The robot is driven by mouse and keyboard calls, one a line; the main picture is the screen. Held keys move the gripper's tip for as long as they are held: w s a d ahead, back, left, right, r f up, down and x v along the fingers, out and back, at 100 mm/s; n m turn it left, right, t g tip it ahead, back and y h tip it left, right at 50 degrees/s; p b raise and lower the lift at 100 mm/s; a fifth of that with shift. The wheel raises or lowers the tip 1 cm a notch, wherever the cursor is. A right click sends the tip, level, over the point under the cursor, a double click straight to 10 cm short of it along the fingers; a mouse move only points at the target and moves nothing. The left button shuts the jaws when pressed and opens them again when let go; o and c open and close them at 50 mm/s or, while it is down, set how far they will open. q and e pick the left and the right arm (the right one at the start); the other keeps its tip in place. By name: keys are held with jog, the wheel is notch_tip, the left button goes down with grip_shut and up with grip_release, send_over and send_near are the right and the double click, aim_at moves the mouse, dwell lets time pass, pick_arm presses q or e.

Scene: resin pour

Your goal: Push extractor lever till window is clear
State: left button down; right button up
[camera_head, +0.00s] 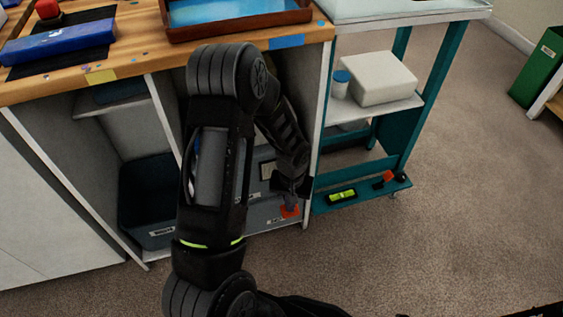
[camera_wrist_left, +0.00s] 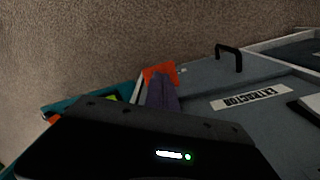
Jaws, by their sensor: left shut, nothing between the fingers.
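The extractor is a grey unit low under the bench, with an EXTRACTOR label (camera_wrist_left: 250,97) in the left wrist view. Its grey front (camera_head: 258,213) shows in the head view. An orange piece, apparently the lever (camera_head: 290,211), is at its lower right; it also shows in the left wrist view (camera_wrist_left: 160,72). My left gripper (camera_head: 290,197) is shut and empty, its fingertips right at the orange piece; I cannot tell whether they touch. A small dark-framed panel (camera_head: 267,171), perhaps the window, is partly hidden by my arm. My right gripper is not in view.
The wooden bench top (camera_head: 130,65) is above, with a tray (camera_head: 240,30). A teal cart (camera_head: 405,110) stands close on the right, with a green-yellow level (camera_head: 342,196) on its low shelf. A dark bin (camera_head: 150,205) is left. Carpet is clear in front.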

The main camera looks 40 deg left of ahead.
pick_arm(q)
jog(key=shift+r+p, duration=1)
jog(key=shift+r, duration=0.6)
jog(key=r+p, duration=0.1)
jog(key=s+d+r+p, duration=0.1)
jog(key=r, duration=0.1)
jog(key=d+r+p, duration=0.1)
jog(key=r, duration=0.1)
jog(key=shift+s+d+p, duration=0.2)
jog(key=shift+s+p, duration=0.15)
jog(key=shift+p, duration=0.05)
